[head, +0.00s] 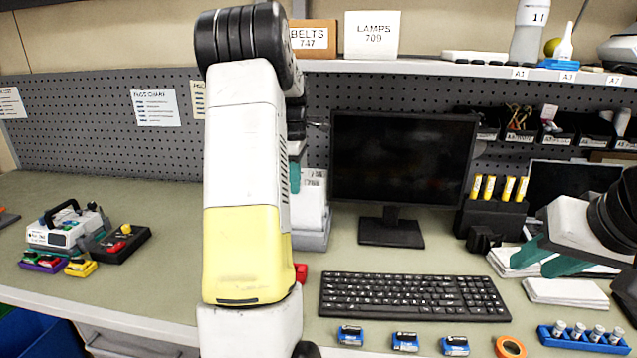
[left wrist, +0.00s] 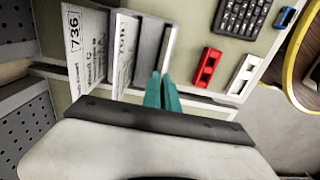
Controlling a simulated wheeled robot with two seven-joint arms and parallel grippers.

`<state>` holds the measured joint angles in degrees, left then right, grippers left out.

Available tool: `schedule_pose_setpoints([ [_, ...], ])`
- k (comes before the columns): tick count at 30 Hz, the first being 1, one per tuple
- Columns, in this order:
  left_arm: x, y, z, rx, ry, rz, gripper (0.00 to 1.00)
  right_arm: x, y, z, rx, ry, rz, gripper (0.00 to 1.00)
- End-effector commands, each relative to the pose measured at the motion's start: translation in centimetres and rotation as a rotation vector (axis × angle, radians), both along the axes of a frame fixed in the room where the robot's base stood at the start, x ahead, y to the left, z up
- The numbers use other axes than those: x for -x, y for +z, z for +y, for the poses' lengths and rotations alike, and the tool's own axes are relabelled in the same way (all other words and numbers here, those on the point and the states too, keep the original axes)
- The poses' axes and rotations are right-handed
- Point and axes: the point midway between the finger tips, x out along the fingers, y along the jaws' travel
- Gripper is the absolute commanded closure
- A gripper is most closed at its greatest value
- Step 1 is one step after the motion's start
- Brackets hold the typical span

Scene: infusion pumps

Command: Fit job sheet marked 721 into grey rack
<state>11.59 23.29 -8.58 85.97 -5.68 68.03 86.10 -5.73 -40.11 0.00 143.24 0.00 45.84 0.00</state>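A grey rack (head: 315,238) stands behind my left arm, left of the monitor; the arm hides part of it. In the left wrist view, white sheets stand upright in it, the front one (left wrist: 84,50) marked 736 and another (left wrist: 124,52) with a partly readable number. My left gripper (head: 295,172) is at the rack; its teal fingertips (left wrist: 161,78) are close together at the end of a thin pale upright edge, and I cannot tell whether they grip it. No number 721 is readable. My right gripper (head: 556,256) has its teal fingers apart, over white papers (head: 515,260).
A keyboard (head: 412,296) lies before the monitor (head: 402,160). Several blue blocks (head: 405,341), an orange ring (head: 510,347) and a blue vial holder (head: 583,339) line the front edge. Another paper stack (head: 566,292) lies at right. Left of my left arm, the bench is partly clear.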

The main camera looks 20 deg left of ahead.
Motion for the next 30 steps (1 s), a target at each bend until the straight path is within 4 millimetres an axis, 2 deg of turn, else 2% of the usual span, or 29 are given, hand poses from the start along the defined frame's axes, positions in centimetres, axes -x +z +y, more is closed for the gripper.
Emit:
schedule_pose_setpoints([
  [16, 0.00, -0.48, -0.01, 0.000, 0.000, 0.000, 1.00, 0.00, 0.00, 0.00, 0.000, 0.000, 0.000, 0.67],
  [21, -0.01, -0.48, 0.00, 0.000, 0.000, 0.000, 0.72, 0.00, 0.00, 0.00, 0.000, 0.000, 0.000, 0.67],
  [30, -0.02, -0.34, 0.00, 0.000, 0.000, -0.001, 0.72, 0.00, 0.00, 0.00, 0.000, 0.000, 0.000, 0.67],
])
